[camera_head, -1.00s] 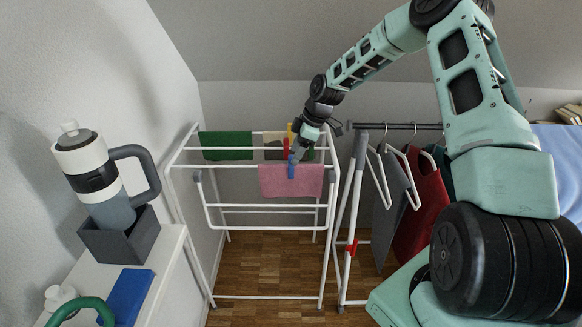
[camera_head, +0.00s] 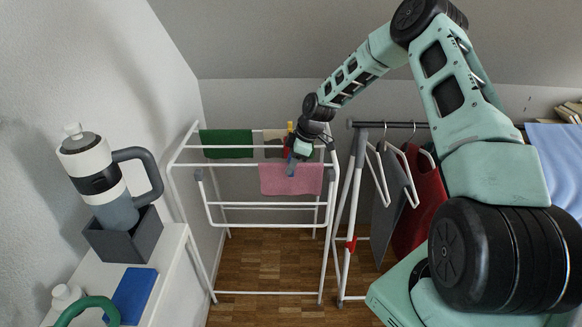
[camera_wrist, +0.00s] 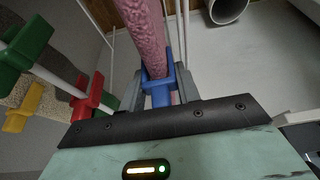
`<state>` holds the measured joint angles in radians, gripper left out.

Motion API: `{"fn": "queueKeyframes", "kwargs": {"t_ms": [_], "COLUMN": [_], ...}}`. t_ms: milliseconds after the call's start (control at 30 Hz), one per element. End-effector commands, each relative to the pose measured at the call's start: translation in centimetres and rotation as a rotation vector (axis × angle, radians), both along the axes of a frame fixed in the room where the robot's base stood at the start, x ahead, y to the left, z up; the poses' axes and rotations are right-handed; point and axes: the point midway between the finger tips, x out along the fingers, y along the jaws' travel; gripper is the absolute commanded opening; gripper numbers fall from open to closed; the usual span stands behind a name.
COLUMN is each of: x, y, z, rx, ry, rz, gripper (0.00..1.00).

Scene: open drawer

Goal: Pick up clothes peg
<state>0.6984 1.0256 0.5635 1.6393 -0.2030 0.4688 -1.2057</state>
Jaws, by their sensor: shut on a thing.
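A blue clothes peg (camera_wrist: 161,89) sits between the two fingers of my gripper (camera_wrist: 160,88) in the wrist view. My gripper is shut on it. The peg is still around the edge of the pink cloth (camera_wrist: 147,40), which hangs over a bar of the white drying rack. In the head view my gripper (camera_head: 293,165) is at the top edge of the pink cloth (camera_head: 290,181) and mostly hides the blue peg. Red (camera_wrist: 90,98), yellow (camera_wrist: 25,104) and green (camera_wrist: 22,50) pegs are to the left in the wrist view, apart from my gripper.
The white drying rack (camera_head: 265,207) also bears a green cloth (camera_head: 226,145). A clothes rail with hangers and a red garment (camera_head: 420,200) stands close on the right.

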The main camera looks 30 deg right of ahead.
Motion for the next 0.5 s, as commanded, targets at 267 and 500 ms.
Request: {"fn": "queueKeyframes", "kwargs": {"t_ms": [267,500], "x": [0.0,0.0], "y": [0.0,-0.1], "z": [0.9,5.3], "rx": [-0.001,-0.003], "ry": [-0.001,-0.004], "rz": [0.001,-0.002], "gripper": [0.11,0.11]}}
